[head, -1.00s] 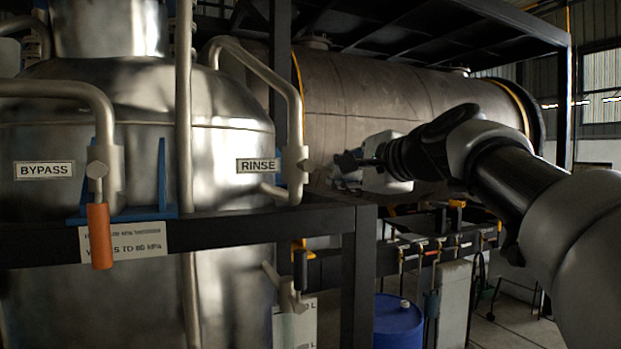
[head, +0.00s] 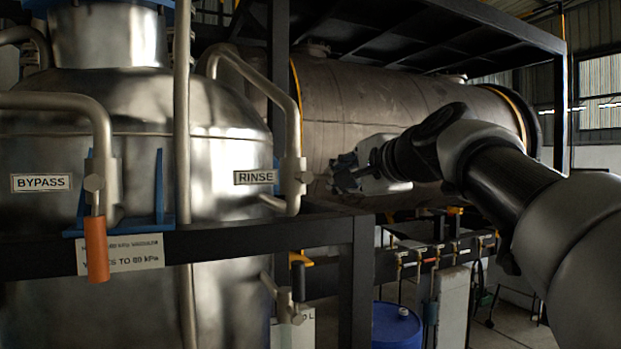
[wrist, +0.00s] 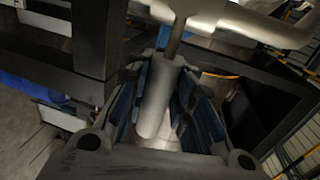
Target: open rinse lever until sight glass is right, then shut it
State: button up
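The RINSE valve (head: 293,177) sits on a bent pipe on the steel vessel, beside its RINSE label (head: 255,177). Its lever is hard to make out in the head view. My gripper (head: 340,172) is just right of this valve. In the wrist view a grey cylindrical handle (wrist: 155,105) on a thin stem from a pipe fitting lies between the blue-padded fingers of my gripper (wrist: 165,115). A gap shows on the handle's right side, so the fingers look open around it. I cannot make out a sight glass in either view.
The BYPASS valve (head: 97,180) with a hanging orange handle (head: 97,248) is at the left. A dark frame rail (head: 220,238) crosses before the vessel. A small black-handled valve (head: 297,285) is below RINSE. A blue drum (head: 397,325) stands below my arm.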

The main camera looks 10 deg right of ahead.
jog(key=o, duration=0.4)
jog(key=shift+s+d+r, duration=0.1)
jog(key=shift+s+r, duration=0.05)
jog(key=shift+s, duration=0.1)
jog(key=shift+o, duration=0.5)
jog(key=shift+w, duration=0.15)
jog(key=v, duration=0.7)
jog(key=shift+s, duration=0.25)
